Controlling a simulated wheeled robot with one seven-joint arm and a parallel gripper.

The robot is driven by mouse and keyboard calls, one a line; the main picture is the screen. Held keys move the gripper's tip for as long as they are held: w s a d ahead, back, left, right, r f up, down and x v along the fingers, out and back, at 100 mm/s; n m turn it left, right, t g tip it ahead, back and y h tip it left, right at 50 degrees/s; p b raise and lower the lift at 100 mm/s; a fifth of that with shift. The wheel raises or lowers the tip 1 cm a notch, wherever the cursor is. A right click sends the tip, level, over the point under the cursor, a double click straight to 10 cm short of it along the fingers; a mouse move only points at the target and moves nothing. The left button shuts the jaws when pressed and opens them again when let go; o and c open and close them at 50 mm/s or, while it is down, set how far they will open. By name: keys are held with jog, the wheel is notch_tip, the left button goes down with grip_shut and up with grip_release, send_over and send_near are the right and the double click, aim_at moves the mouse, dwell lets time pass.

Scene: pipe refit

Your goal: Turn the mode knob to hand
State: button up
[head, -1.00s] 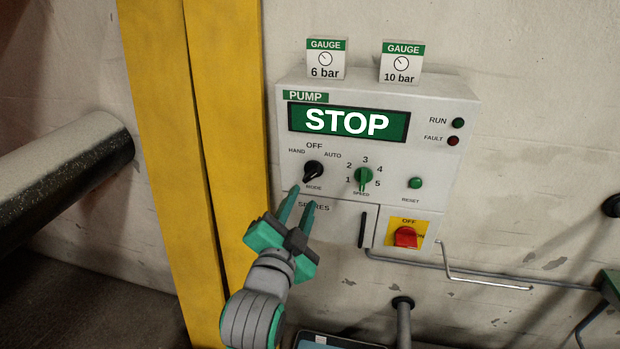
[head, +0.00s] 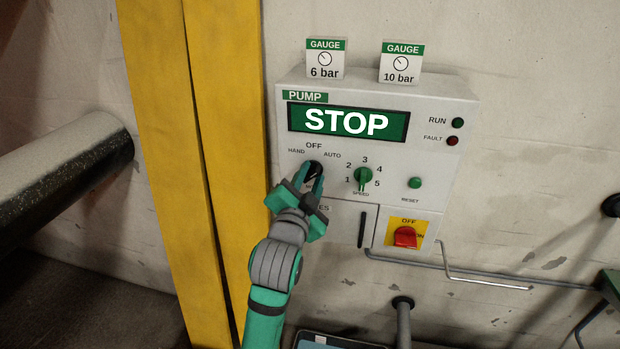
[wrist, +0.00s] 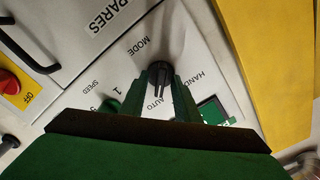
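The black mode knob (head: 314,170) is on the pump panel (head: 460,120), with HAND, OFF and AUTO printed around it. In the wrist view the knob (wrist: 159,72) has its ridge pointing towards AUTO. My gripper (head: 309,178) is at the knob, with one finger on either side of it. In the wrist view the fingers (wrist: 161,88) straddle the knob and look parted; contact with its sides is not clear. The OFF label is hidden there. The display (head: 348,122) reads STOP.
The green speed knob (head: 363,178) is close to the right of the mode knob. A green reset button (head: 415,183) and a red switch (head: 405,237) are further right. A yellow post (head: 220,120) stands left of the panel. Two gauge boxes (head: 325,60) sit on top.

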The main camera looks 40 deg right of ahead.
grip_shut()
jog(key=shift+n, duration=0.4)
jog(key=n, duration=0.4)
jog(key=shift+n, duration=2.1)
grip_release()
jog(key=shift+a, duration=0.1)
